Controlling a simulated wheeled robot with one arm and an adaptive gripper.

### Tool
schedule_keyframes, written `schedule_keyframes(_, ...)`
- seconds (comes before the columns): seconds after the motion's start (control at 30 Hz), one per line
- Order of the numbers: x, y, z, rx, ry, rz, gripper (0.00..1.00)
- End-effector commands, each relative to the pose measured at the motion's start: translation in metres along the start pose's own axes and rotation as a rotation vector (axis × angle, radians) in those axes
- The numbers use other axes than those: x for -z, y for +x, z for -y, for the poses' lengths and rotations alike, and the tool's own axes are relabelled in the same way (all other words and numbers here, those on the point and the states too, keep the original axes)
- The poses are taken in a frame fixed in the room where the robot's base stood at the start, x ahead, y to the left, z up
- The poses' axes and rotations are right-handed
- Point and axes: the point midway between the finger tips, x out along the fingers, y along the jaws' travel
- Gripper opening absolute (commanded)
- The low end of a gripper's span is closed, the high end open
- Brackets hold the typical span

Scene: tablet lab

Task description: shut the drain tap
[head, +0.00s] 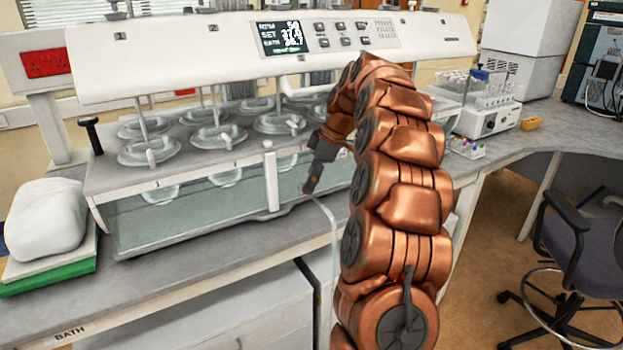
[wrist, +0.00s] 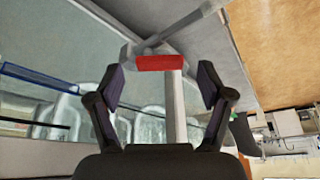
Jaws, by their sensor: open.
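The drain tap shows in the wrist view as a red lever (wrist: 160,62) on a grey fitting (wrist: 128,54). The lever lies across the picture, and a pale tube (wrist: 187,30) leads away to the upper right. My gripper (wrist: 161,84) is open, one finger on each side, with the lever centred just beyond the fingertips. No contact shows. In the head view my gripper (head: 309,190) is at the lower front edge of the water bath (head: 200,222) and mostly hides the tap. The clear tube (head: 334,245) hangs down past the bench edge.
Glass vessels (head: 150,150) sit in the bath under the tester's white head (head: 190,48). A white bundle (head: 46,218) on a green base (head: 50,278) is at left. My arm covers the bath's right end. A chair (head: 590,235) stands at right.

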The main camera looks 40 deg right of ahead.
Motion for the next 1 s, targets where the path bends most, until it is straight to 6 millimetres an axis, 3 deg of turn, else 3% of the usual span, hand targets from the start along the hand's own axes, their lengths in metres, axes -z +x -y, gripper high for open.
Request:
schedule_keyframes(0.43, -0.0001, 0.0065, 0.0000, -0.001, 0.000, 0.000, 0.79)
schedule_keyframes(1.0, 0.0001, 0.0064, 0.0000, -0.001, 0.000, -0.001, 0.21)
